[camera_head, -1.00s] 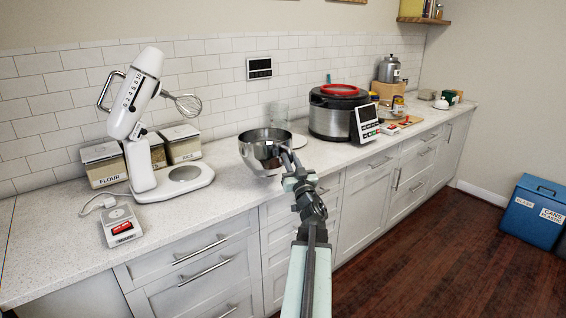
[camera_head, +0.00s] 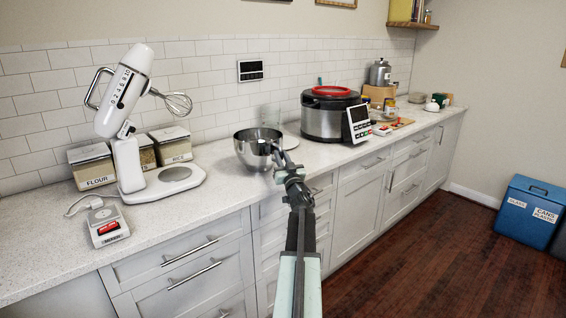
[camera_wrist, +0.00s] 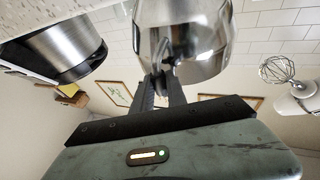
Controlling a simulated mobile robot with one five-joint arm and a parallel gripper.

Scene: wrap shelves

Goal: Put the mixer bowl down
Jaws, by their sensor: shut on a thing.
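The shiny steel mixer bowl (camera_head: 257,150) is upright at the counter's front part, to the right of the white stand mixer (camera_head: 133,130). My gripper (camera_head: 285,163) is shut on the bowl's right side. I cannot tell whether the bowl's base touches the counter (camera_head: 225,182). The mixer's head is tilted up, with its whisk (camera_head: 177,103) raised over its bare base.
Labelled bins (camera_head: 90,165) and a small scale (camera_head: 107,227) are at the left. Free counter lies between mixer and bowl.

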